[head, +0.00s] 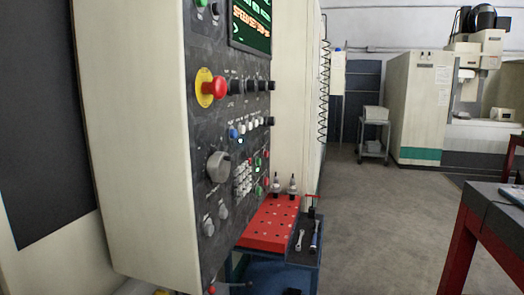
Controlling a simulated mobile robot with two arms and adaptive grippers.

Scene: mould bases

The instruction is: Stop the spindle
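The machine control panel (200,125) stands close on the left, its dark face angled to the right. A screen (250,22) with green and orange text is at its top. A red mushroom button on a yellow disc (213,87) is below the screen, with a row of black knobs (251,86) beside it. Lower are a large grey dial (218,166), small white keys (242,178), and small red and green buttons (262,186). The label text is too small to read. I cannot make out this machine's spindle. Neither gripper shows.
A red tool rack (268,222) on a blue-grey cart with tool holders and wrenches stands right of the panel. A red-legged table (462,245) is at the right edge. A white machine (412,105) and a small trolley (373,135) stand behind. The grey floor between is clear.

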